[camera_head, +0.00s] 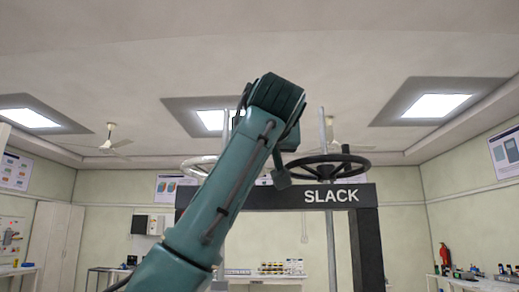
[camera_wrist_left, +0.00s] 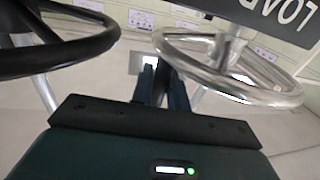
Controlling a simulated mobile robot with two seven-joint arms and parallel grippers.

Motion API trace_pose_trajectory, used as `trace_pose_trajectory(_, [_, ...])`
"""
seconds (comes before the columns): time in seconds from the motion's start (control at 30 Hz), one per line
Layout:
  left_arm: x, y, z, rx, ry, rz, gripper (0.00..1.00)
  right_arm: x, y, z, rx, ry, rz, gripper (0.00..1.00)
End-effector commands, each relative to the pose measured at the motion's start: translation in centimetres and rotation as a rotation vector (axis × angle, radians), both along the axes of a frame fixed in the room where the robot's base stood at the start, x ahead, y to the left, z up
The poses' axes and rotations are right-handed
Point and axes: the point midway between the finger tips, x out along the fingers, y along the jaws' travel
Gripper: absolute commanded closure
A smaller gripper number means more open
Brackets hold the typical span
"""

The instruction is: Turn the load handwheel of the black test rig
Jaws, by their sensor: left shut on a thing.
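The black test rig (camera_head: 365,240) stands ahead, with SLACK lettered on its top beam. A black handwheel (camera_head: 327,159) sits above that label; it also shows at left in the left wrist view (camera_wrist_left: 75,52). The silver load handwheel (camera_wrist_left: 262,99) is at right in the left wrist view, beside an upside-down LOAD label (camera_wrist_left: 275,12). In the head view, part of this silver wheel (camera_head: 190,163) shows behind my left arm. My left gripper (camera_wrist_left: 162,66) is shut on the silver wheel's rim at its left side; the exact contact is partly hidden. My right gripper is not in view.
My raised left arm covers the middle of the head view and hides part of the beam. Threaded posts (camera_head: 330,130) rise by the wheels. Benches (camera_head: 265,279) line the far walls. A red extinguisher (camera_head: 445,255) is at right.

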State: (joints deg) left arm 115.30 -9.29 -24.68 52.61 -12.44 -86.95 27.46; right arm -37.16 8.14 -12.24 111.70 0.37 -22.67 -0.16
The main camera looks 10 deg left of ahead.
Motion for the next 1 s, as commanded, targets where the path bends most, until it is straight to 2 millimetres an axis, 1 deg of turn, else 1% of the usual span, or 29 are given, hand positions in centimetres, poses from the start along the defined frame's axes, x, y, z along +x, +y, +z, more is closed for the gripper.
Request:
trace_pose_trajectory(0.03, [-0.2, 0.0, 0.3, 0.002, -0.010, -0.001, 1.00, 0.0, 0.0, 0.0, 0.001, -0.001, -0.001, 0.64])
trace_pose_trajectory(0.07, [-0.2, 0.0, 0.3, 0.002, -0.010, -0.001, 0.82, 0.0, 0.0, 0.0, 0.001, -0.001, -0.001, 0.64])
trace_pose_trajectory(0.27, [-0.1, 0.0, 0.2, 0.000, -0.005, -0.001, 0.66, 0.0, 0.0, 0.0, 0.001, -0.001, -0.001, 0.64])
trace_pose_trajectory(0.5, [-0.1, 0.0, 0.1, 0.001, -0.003, -0.001, 0.66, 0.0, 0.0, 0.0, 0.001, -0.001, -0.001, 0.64])
trace_pose_trajectory(0.63, [-1.0, -0.4, -0.1, 0.001, -0.005, -0.002, 0.66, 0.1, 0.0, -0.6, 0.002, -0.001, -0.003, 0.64])
trace_pose_trajectory(0.77, [-3.2, -1.0, -0.3, 0.001, -0.006, -0.004, 0.66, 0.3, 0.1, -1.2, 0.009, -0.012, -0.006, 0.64])
trace_pose_trajectory(1.0, [-8.5, -2.6, -0.2, 0.001, -0.008, -0.004, 0.66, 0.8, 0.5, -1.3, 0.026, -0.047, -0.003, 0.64])
